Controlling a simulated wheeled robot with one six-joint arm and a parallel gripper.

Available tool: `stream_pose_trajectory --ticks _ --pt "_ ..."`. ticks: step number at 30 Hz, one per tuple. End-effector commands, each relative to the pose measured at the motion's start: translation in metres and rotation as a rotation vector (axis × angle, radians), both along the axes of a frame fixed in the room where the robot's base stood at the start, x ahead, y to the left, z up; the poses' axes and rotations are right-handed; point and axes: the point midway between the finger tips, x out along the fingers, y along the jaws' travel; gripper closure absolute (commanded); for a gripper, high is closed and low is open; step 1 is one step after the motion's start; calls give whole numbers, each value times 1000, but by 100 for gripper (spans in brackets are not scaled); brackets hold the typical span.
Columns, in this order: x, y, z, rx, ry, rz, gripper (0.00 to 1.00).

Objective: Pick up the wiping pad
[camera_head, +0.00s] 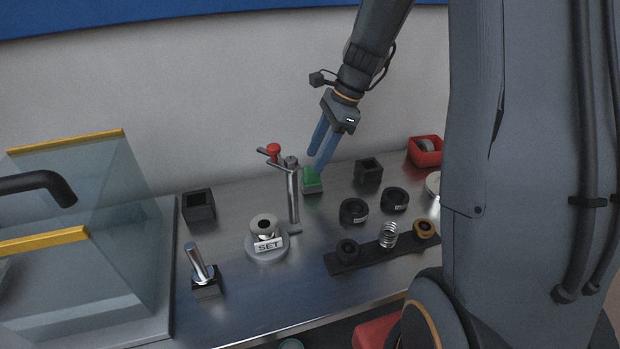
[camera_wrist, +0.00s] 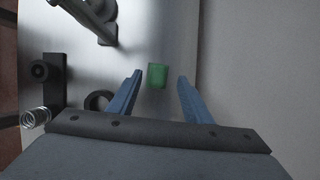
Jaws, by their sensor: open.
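The wiping pad is probably the small green block (camera_head: 312,178) on the metal table, just right of the steel post, near the wall. In the wrist view the green block (camera_wrist: 157,76) lies ahead of and between my two blue fingers, apart from both. My gripper (camera_head: 318,156) is open and empty, pointing down with its fingertips close above the green block. The wrist view also shows my open gripper (camera_wrist: 159,76). The head view does not make the gap between fingertips and block clear.
A steel post (camera_head: 293,195) with a red knob (camera_head: 273,149) stands just left of the green block. A black square holder (camera_head: 368,171) and black rings (camera_head: 354,211) are to the right. A glass-sided enclosure (camera_head: 85,215) is at left. The wall (camera_head: 150,90) is close behind.

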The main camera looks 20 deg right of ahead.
Motion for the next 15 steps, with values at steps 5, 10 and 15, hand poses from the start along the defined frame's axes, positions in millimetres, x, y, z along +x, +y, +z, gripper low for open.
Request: stream_pose_trajectory --ticks 5,10,15 --pt "-4 9 -21 0 5 1 55" --pt "-3 16 -40 0 3 1 55" --pt "-2 17 -45 -1 0 1 55"
